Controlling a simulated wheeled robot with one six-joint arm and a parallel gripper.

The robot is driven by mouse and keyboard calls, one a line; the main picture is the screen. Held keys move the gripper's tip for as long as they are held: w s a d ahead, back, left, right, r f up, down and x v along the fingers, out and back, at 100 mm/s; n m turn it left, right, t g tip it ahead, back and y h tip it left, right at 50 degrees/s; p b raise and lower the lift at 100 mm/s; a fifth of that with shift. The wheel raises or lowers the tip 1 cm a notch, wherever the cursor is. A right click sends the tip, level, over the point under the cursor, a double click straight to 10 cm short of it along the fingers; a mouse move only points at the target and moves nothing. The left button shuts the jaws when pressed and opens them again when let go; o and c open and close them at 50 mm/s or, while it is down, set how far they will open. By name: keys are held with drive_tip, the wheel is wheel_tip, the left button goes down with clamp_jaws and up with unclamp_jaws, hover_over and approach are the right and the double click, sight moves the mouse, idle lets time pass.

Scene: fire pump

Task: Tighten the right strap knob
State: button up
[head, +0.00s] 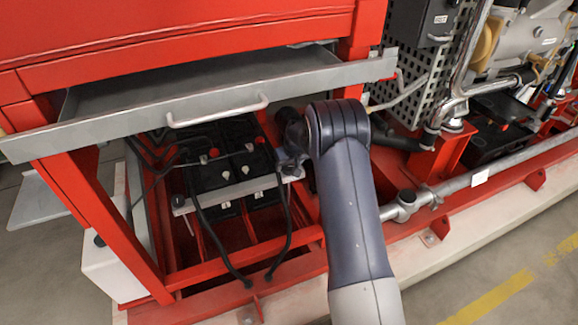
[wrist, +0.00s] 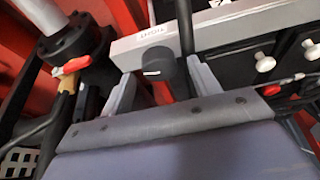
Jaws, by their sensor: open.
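The strap (head: 237,190) is a grey metal bar across the black batteries (head: 222,165). It also shows in the wrist view (wrist: 225,28) with a small white label. The right strap knob (wrist: 158,68) is a dark round knob with a white mark, at the bar's lower edge in the wrist view. My gripper (wrist: 161,72) is open, with one grey finger on each side of the knob. A gap shows on the left; I cannot tell whether the right finger touches. In the head view my arm hides the right knob. The left knob (head: 178,200) is dark, at the bar's left end.
A grey tray (head: 215,105) with a handle overhangs the batteries. Red frame beams (head: 245,262) surround them, and black cables (head: 205,235) run down in front.

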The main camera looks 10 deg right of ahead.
drive_tip(key=shift+w+f, duration=0.2)
drive_tip(key=shift+f, duration=0.25)
drive_tip(key=c, duration=1)
